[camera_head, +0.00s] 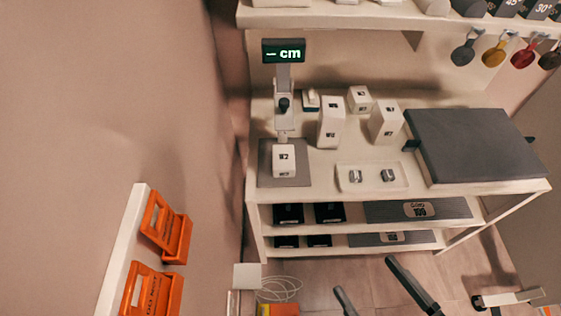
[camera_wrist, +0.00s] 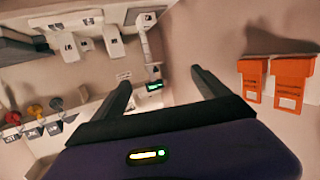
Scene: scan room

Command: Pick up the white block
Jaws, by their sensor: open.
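Several white blocks with small dark labels are on the bench. One white block (camera_head: 284,158) stands on a grey plate (camera_head: 297,181) below a "cm" display (camera_head: 284,52). Two taller blocks, a middle one (camera_head: 331,124) and a right one (camera_head: 385,122), and a smaller block (camera_head: 359,97) stand to its right. Which one is meant, I cannot tell. My gripper (camera_head: 363,275) is open and empty in front of the bench, apart from all blocks. In the wrist view, my gripper (camera_wrist: 161,77) has the display between its fingers, and blocks (camera_wrist: 113,42) show at upper left.
A dark grey panel (camera_head: 475,145) covers the bench's right end. A white tray (camera_head: 371,187) with two small metal pieces lies in front of the blocks. An upper shelf (camera_head: 350,17) overhangs behind. Orange wall holders (camera_head: 165,228) are at left.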

